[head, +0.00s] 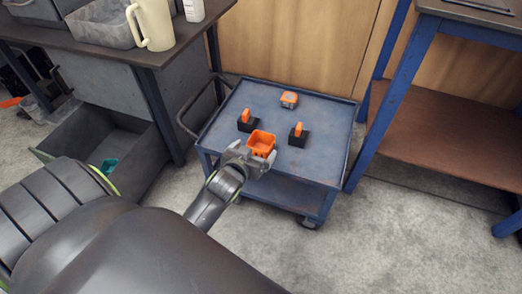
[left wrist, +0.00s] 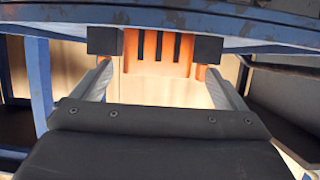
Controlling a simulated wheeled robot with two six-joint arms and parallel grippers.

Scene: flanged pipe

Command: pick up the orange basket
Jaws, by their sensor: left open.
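The orange basket (head: 261,139) sits near the front edge of the blue cart's top (head: 325,120). My left gripper (head: 254,154) is open at the near side of the basket. In the left wrist view the basket (left wrist: 158,52) shows an orange wall with dark slots, between the two dark fingertips of my left gripper (left wrist: 155,44). My right gripper is not in view.
Two black blocks with orange parts, one left (head: 246,125) and one right (head: 297,139), stand close behind and beside the basket. A small orange item (head: 289,99) lies farther back. A dark workbench with a cream jug (head: 152,23) is left. A blue-framed bench (head: 405,90) stands right.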

